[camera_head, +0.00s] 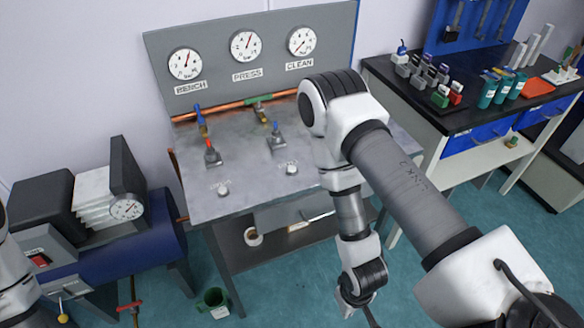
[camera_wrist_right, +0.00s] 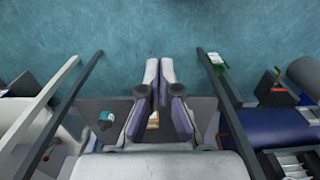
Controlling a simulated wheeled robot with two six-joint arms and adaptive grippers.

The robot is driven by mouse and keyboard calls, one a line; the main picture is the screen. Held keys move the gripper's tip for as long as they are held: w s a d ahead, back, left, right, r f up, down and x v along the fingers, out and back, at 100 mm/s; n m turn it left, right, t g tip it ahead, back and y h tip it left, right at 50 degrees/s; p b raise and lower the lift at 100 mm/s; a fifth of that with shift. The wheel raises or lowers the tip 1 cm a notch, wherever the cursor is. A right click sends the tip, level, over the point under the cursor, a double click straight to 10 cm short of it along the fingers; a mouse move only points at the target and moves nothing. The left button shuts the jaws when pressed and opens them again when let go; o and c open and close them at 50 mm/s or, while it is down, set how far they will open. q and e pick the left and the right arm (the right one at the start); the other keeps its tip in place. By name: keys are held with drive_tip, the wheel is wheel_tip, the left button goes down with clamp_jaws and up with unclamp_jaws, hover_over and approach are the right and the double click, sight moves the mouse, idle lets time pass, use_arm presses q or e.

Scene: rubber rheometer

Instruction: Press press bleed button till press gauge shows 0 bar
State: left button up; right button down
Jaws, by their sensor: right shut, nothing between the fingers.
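The PRESS gauge (camera_head: 245,45) is the middle of three round dials on the grey back panel. Its needle points roughly upward, but the numbers are too small to read. Below it on the sloped bench top sits a small round pale button (camera_head: 292,168) with an unreadable label, apparently the press bleed button. Nothing touches it. My right gripper (camera_wrist_right: 158,70) is shut and empty, with blue-green floor beyond the fingers. In the head view my right arm hangs downward right of the button, in front of the bench. My left gripper is out of view.
The BENCH gauge (camera_head: 185,63) and CLEAN gauge (camera_head: 301,41) flank the PRESS gauge. Another button (camera_head: 223,190) lies to the left. A red-handled valve (camera_head: 211,152) and blue-handled valve (camera_head: 275,138) stand on the bench. My arm hides the bench's right part. A green mug (camera_head: 213,302) is on the floor.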

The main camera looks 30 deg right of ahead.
idle(0.4)
wheel_tip(320, 180, up, 25)
drive_tip(key=m+t+y+p, duration=0.1)
drive_tip(key=m+t+p, duration=0.85)
drive_tip(key=m, duration=1.55)
hover_over(293, 170)
drive_tip(key=shift+f+p, duration=0.2)
drive_tip(key=shift+p, duration=0.15)
drive_tip(key=shift+f, duration=0.1)
wheel_tip(293, 170, down, 9)
drive_tip(key=b, duration=0.5)
drive_tip(key=shift+b, duration=0.4)
drive_tip(key=shift+r, duration=0.2)
